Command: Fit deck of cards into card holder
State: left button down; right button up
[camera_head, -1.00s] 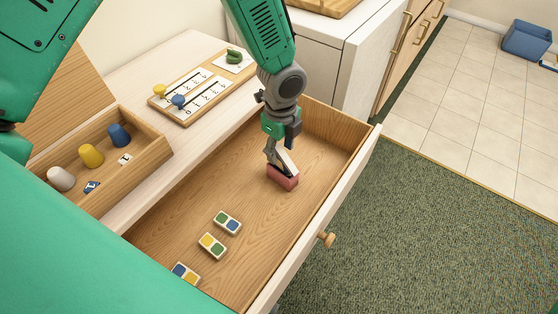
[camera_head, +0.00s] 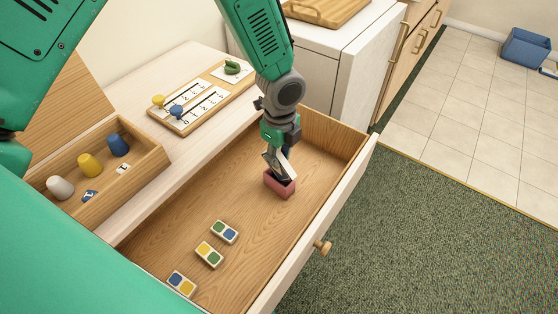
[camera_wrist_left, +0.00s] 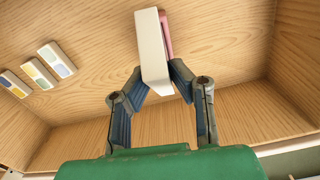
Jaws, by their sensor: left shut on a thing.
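The red card holder (camera_head: 281,191) stands on the floor of the open drawer, towards its far end. My left gripper (camera_head: 279,166) points down right above the holder. It is shut on the white deck of cards (camera_wrist_left: 152,45), which is held tilted between the two fingertips (camera_wrist_left: 158,82). In the wrist view a strip of the pinkish-red holder (camera_wrist_left: 167,36) shows just behind the deck's right side. The deck's lower end is at the holder's top, and I cannot tell how far it is inside. My right gripper is out of view.
Several two-coloured tiles (camera_head: 209,254) lie in the near part of the drawer (camera_head: 165,235). A wooden box (camera_head: 150,165) with coloured pegs and a number board (camera_head: 205,95) sit on the cabinet top at left. The drawer's front wall (camera_head: 335,205) rises at right.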

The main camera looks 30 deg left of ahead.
aim_at(279, 156)
pick_arm(q)
jog(key=r, duration=0.4)
jog(key=r+p, duration=0.1)
jog(key=r, duration=0.2)
jog(key=shift+a, duration=0.3)
jog(key=shift+a+r, duration=0.15)
jog(key=shift+r, duration=0.25)
jog(key=shift+d, duration=0.25)
jog(key=shift+d+f, duration=0.1)
jog(key=shift+s+f, duration=0.1)
jog(key=shift+f, duration=0.25)
jog(key=f, duration=0.8)
jog(key=shift+a+f+b, duration=0.2)
jog(key=shift+b, duration=0.1)
jog(key=shift+d+f, duration=0.15)
